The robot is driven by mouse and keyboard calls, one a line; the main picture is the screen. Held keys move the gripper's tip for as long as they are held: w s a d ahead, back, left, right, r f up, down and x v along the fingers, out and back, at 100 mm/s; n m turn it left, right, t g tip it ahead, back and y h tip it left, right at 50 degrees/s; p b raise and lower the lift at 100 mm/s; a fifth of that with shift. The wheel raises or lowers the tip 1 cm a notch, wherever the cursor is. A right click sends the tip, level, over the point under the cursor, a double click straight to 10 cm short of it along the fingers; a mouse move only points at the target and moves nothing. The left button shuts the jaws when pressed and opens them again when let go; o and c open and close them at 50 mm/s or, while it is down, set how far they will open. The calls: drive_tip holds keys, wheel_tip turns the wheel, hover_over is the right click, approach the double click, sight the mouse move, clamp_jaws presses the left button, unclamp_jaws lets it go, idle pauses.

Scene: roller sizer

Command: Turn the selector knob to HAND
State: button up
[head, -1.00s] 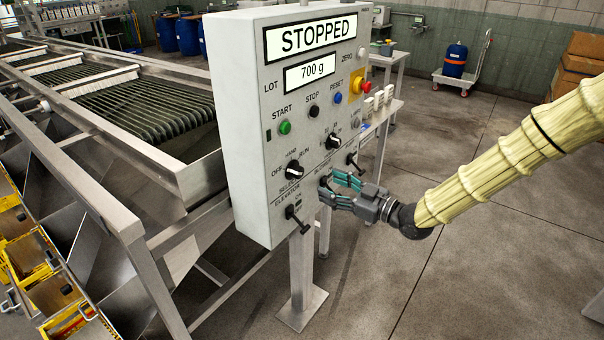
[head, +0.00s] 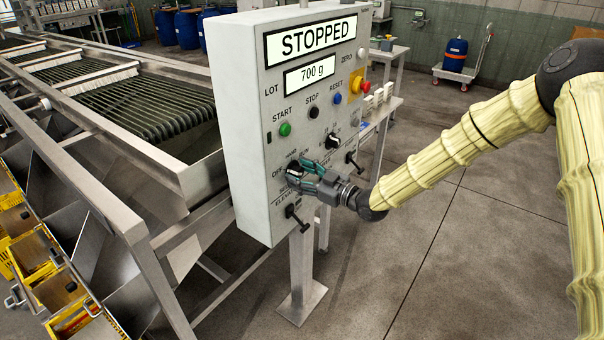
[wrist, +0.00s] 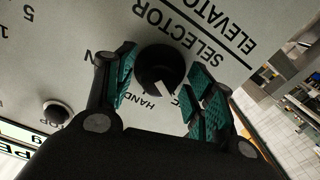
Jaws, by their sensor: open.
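The black selector knob (wrist: 160,70) is on the front of the grey control panel (head: 245,130), with OFF, HAND and RUN marked around it. In the wrist view, upside down, its white pointer slants down and right, beside the HAND lettering; the label on that side is hidden by a finger. My gripper (head: 302,177) is at the knob, and in the wrist view its green-padded fingers (wrist: 162,76) stand open on either side of it. A gap shows on the left; contact on the right is unclear. In the head view, the fingers partly cover the knob (head: 293,169).
A second black knob (head: 332,143) is up and right of my gripper. A toggle lever (head: 298,217) is below it and another (head: 354,161) to the right. START (head: 285,129), STOP and RESET buttons and a red emergency button are above. The display reads STOPPED.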

drive_tip(key=c, duration=1)
drive_tip(key=shift+m, duration=0.3)
drive_tip(key=m+b, duration=0.2)
drive_tip(key=m, duration=0.9)
drive_tip(key=shift+b, duration=0.4)
drive_tip(key=o, duration=1)
